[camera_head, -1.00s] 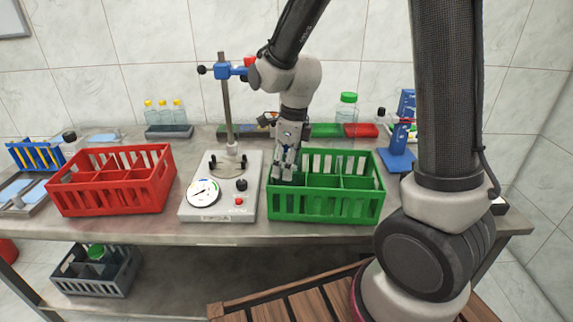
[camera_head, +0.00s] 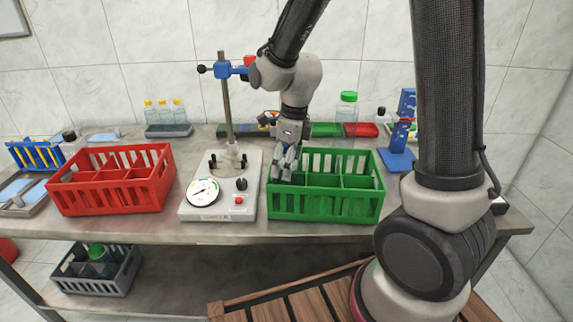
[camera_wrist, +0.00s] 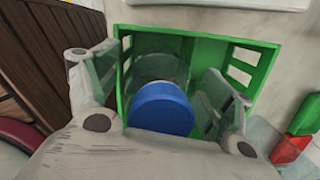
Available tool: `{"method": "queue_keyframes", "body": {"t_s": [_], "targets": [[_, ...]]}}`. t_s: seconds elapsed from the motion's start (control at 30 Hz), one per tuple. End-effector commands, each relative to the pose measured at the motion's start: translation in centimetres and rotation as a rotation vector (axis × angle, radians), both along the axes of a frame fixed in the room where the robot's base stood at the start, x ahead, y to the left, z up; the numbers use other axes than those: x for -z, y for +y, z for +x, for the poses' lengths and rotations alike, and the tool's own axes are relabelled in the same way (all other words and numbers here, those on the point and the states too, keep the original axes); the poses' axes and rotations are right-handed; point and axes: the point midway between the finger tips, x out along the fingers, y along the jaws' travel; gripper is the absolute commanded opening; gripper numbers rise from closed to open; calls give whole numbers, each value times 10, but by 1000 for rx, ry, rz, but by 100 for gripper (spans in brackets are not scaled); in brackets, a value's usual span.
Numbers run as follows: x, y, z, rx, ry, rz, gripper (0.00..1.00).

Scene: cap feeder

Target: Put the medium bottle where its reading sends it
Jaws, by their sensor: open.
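In the wrist view a clear bottle with a blue cap (camera_wrist: 162,108) stands in a compartment of the green crate (camera_wrist: 200,35). My gripper (camera_wrist: 160,88) is open, with one finger on each side of the bottle; I cannot tell whether either touches it. In the head view my gripper (camera_head: 284,168) reaches into the back left part of the green crate (camera_head: 325,207), and the bottle is hidden there. The white tester (camera_head: 222,175) with a round dial (camera_head: 202,192) stands left of the crate. Its clamp area is empty. The dial's reading is too small to tell.
A red crate (camera_head: 110,195) stands left of the tester. A tall bottle with a green cap (camera_head: 347,100) stands behind the green crate, and a blue stand (camera_head: 398,158) to its right. Small yellow-capped bottles (camera_head: 164,112) stand at the back. A grey crate (camera_head: 95,275) sits below.

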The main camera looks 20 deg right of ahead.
Motion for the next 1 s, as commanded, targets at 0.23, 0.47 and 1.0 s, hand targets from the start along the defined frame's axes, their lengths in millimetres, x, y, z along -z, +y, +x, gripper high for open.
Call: {"method": "queue_keyframes", "body": {"t_s": [0.23,0.47,1.0], "targets": [[-53,-5,-2,1,-7,3,81],[-97,-10,-6,0,-6,1,81],[-143,-51,-42,-422,-114,-46,81]]}}
